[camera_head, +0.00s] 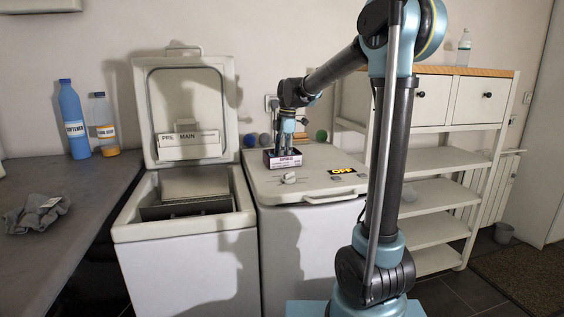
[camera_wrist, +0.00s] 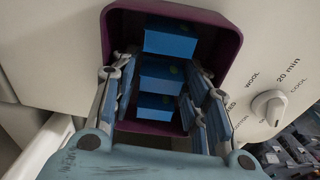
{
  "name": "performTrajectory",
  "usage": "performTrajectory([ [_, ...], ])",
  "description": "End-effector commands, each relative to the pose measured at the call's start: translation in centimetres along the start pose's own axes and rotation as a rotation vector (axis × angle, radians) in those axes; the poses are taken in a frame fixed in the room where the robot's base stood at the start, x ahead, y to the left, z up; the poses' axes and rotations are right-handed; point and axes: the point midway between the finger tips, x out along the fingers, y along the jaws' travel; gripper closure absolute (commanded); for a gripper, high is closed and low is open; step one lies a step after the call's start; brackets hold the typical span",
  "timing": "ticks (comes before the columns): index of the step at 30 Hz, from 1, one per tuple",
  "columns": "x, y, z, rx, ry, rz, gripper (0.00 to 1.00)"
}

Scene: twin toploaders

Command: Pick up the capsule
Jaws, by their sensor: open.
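Blue box-shaped capsules (camera_wrist: 162,76) lie in a row inside a dark purple box (camera_wrist: 226,24) in the wrist view. Three of them show. In the head view the purple box (camera_head: 283,165) stands on the closed right toploader's lid, and the capsules cannot be made out. My gripper (camera_head: 286,146) is directly above the box, pointing down. In the wrist view my gripper (camera_wrist: 163,80) is open, with its fingers reaching into the box on either side of the capsules. Nothing is held, and whether a finger touches a capsule cannot be told.
The left toploader (camera_head: 180,232) has its lid up. The right toploader (camera_head: 330,172) has a dial (camera_wrist: 268,107) beside the box. Several balls (camera_head: 321,136) lie behind the box. Blue (camera_head: 73,120) and orange (camera_head: 105,125) bottles and a grey cloth (camera_head: 38,213) are on the left counter.

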Motion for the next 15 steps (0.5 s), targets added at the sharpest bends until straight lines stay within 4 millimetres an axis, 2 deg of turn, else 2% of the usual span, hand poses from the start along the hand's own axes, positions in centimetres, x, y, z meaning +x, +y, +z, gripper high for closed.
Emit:
performTrajectory([
  [1,-0.01,0.00,-0.01,0.000,0.000,0.000,0.63],
  [3,-0.01,0.00,-0.02,0.000,0.000,0.000,0.78],
  [15,-0.21,-0.01,-0.14,-0.002,0.000,0.000,0.78],
])
